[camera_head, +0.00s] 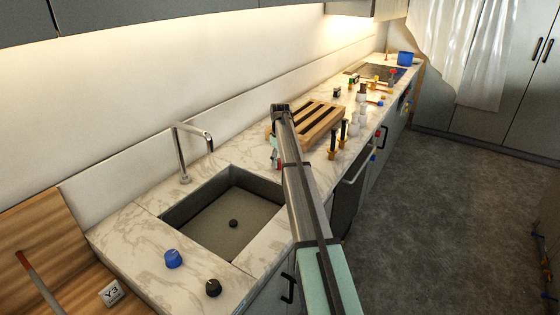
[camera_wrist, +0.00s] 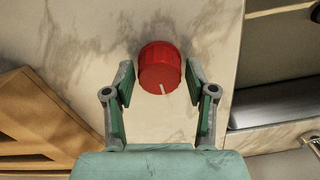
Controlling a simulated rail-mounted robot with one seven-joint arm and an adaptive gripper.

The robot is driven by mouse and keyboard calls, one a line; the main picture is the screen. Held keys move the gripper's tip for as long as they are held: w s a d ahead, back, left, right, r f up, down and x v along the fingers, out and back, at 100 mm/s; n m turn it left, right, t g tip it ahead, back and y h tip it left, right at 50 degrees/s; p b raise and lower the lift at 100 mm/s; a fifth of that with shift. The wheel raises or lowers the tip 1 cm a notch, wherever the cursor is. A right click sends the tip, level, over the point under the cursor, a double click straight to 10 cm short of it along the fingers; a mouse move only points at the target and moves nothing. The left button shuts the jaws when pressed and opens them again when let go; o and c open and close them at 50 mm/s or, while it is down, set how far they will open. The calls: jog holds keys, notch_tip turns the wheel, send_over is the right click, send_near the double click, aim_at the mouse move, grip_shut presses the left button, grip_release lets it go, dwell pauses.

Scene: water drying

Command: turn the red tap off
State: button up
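The red tap (camera_wrist: 161,66) is a round red knob on the marble counter, in the middle of the wrist view. A white mark on it points toward the bottom of that picture, slightly right. My gripper (camera_wrist: 160,78) is open, with one finger on each side of the knob. Gaps show between both fingers and the knob, so they seem apart from it. In the head view my gripper (camera_head: 275,155) is low over the counter beyond the sink, partly hidden by my arm. I cannot make out the red tap for certain there.
The sink (camera_head: 173,216) lies on the near side, with a metal faucet (camera_head: 181,155) behind it. A blue knob (camera_head: 172,258) and a black knob (camera_head: 213,287) stand at its near edge. A wooden rack (camera_head: 322,121) is close beyond my gripper; several small items stand farther along.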

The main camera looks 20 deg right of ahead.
jog(key=shift+r, duration=0.1)
notch_tip(320, 180, up, 12)
dwell(0.8)
